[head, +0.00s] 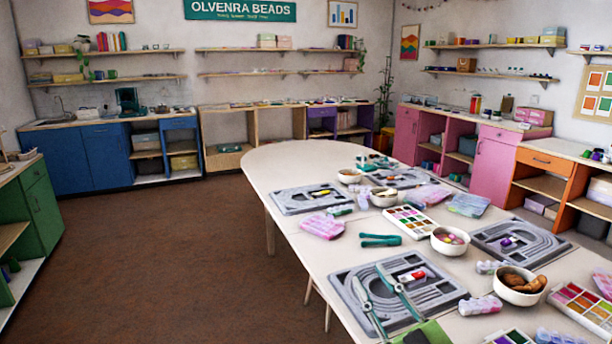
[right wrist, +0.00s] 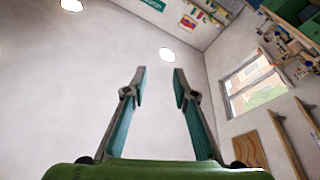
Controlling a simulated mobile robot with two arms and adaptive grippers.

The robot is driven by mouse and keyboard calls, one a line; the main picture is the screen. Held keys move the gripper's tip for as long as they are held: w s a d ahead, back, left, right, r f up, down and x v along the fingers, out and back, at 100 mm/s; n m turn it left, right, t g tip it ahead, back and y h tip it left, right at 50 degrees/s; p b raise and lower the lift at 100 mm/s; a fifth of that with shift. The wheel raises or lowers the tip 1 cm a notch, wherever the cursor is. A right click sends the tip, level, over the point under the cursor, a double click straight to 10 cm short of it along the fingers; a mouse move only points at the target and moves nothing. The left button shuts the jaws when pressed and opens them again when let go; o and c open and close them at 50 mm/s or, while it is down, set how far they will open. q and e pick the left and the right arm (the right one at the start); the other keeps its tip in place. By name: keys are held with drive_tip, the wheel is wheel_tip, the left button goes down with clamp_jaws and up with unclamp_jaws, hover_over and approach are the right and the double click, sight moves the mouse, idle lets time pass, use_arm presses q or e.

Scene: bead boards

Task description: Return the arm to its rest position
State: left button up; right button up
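My right gripper (head: 369,273) shows at the bottom of the head view, with its two teal-grey fingers spread apart. In the picture it overlaps the nearest grey bead board (head: 447,290). In the right wrist view the gripper (right wrist: 160,75) is open, with nothing between its fingers. My left gripper is not in view.
The long pale table (head: 262,168) carries several bead boards, bowls such as a white one with brown contents (head: 519,286), bead boxes and teal pliers (head: 380,240). A red-and-white item (head: 412,276) lies on the nearest board. The brown floor (head: 160,250) at left is clear.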

drive_tip(key=s+d+f+m+g+h, duration=0.4)
drive_tip(key=s+d+f, duration=0.1)
drive_tip(key=f, duration=0.5)
drive_tip(key=s+d+f+m+g+h, duration=0.3)
drive_tip(key=s+d+f+m+h, duration=0.15)
drive_tip(key=f, duration=0.55)
drive_tip(key=s+a+f+n+g, duration=0.1)
drive_tip(key=s+f+g, duration=0.45)
drive_tip(key=s, duration=0.55)
drive_tip(key=s+a+f+g, duration=0.1)
drive_tip(key=s+f+g, duration=0.3)
drive_tip(key=s+f, duration=0.65)
drive_tip(key=f, duration=1)
drive_tip(key=s+f, duration=0.2)
drive_tip(key=f, duration=1)
drive_tip(key=s+d+f+g, duration=0.2)
drive_tip(key=s+d+f, duration=0.1)
drive_tip(key=s+f, duration=1.2)
drive_tip(key=shift+s+f, duration=0.35)
drive_tip(key=shift+s, duration=0.45)
